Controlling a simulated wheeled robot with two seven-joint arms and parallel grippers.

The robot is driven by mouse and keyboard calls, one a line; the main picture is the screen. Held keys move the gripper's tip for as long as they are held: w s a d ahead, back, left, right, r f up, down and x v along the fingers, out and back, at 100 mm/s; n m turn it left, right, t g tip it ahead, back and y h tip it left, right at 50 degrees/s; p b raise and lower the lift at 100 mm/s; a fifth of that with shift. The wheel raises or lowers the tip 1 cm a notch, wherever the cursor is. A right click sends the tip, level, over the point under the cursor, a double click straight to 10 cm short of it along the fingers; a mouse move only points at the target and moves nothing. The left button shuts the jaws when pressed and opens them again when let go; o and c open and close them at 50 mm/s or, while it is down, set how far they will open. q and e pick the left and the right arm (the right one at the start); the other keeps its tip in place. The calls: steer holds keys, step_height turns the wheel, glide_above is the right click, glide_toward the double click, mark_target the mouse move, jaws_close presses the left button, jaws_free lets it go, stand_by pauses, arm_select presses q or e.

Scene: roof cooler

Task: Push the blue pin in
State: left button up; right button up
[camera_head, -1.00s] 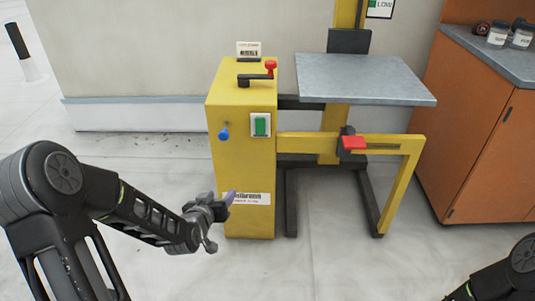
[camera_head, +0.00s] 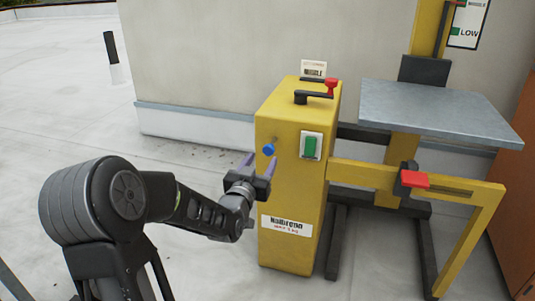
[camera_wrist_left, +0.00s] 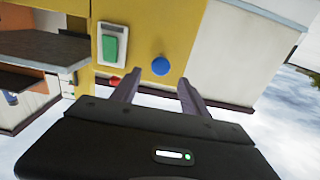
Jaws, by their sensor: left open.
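The blue pin (camera_head: 269,149) sticks out of the front face of the yellow cabinet (camera_head: 290,190), left of a green switch (camera_head: 310,146). In the left wrist view the round blue pin head (camera_wrist_left: 161,66) lies beyond and between my fingertips. My left gripper (camera_head: 257,163) is open and empty, just left of and below the pin, with its fingers pointing toward the cabinet. The gripper also shows in the left wrist view (camera_wrist_left: 160,85), where its two fingers stand apart and a gap to the pin seems to remain. My right gripper is not in view.
A black crank with a red knob (camera_head: 331,86) tops the cabinet. A grey platform (camera_head: 435,112) is at the right, above a yellow frame with a red handle (camera_head: 414,180). An orange cabinet (camera_head: 515,220) stands at the right edge.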

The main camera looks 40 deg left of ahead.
mark_target(268, 150)
arm_select(q)
steer(key=b+x, duration=0.1)
steer(key=x, duration=0.5)
steer(key=shift+s, duration=0.1)
steer(key=shift+c, duration=0.4)
jaws_close()
stand_by(0.8)
